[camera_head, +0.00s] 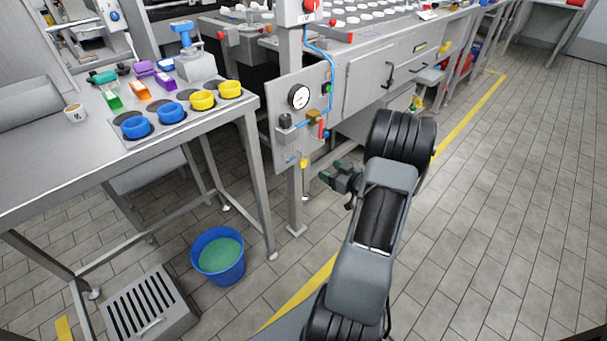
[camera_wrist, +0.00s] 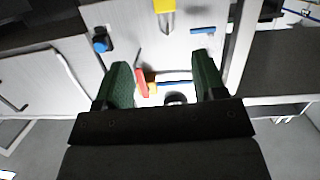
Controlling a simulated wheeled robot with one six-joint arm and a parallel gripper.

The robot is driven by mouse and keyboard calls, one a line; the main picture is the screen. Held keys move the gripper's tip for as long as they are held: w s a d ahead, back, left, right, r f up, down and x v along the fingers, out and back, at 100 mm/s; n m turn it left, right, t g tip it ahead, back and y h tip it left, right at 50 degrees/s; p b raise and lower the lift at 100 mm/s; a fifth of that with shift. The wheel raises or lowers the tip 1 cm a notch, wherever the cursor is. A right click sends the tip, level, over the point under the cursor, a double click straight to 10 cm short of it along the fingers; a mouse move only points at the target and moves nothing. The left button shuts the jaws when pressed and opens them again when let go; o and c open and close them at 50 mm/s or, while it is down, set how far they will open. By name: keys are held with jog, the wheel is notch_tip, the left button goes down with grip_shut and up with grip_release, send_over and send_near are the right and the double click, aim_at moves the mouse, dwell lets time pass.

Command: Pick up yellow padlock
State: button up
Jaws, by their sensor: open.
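The yellow padlock (camera_head: 304,163) hangs low on the upright grey panel (camera_head: 280,92), below the gauge and valve. In the wrist view the padlock (camera_wrist: 165,5) is at the top edge, partly cut off, with its metal shackle towards the picture's middle. My gripper (camera_head: 333,173) is open, with dark green fingers, to the right of the padlock in the head view and apart from it. In the wrist view nothing is held between the fingers of the gripper (camera_wrist: 162,70); a red lever and brass fitting show beyond them.
On the panel are a red lever (camera_wrist: 141,80), a blue knob (camera_wrist: 102,42), a gauge (camera_head: 299,97) and a blue hose (camera_head: 329,68). A metal post (camera_head: 295,205) stands under the panel. A table (camera_head: 60,165) and a blue bucket (camera_head: 219,277) are left. Floor at right is clear.

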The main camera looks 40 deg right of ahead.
aim_at(305, 162)
jog(key=shift+y, duration=0.3)
jog(key=x, duration=0.2)
jog(key=b+x, duration=0.1)
jog(key=x, duration=0.2)
jog(key=f+b+x, duration=0.1)
jog(key=x, duration=0.2)
jog(key=shift+s+f, duration=0.1)
jog(key=x, duration=0.1)
jog(key=b+x, duration=0.2)
jog(key=x, duration=0.1)
jog(key=shift+a+f, duration=0.1)
jog(key=shift+a, duration=0.15)
jog(key=shift+w, duration=0.5)
jog(key=c, duration=1)
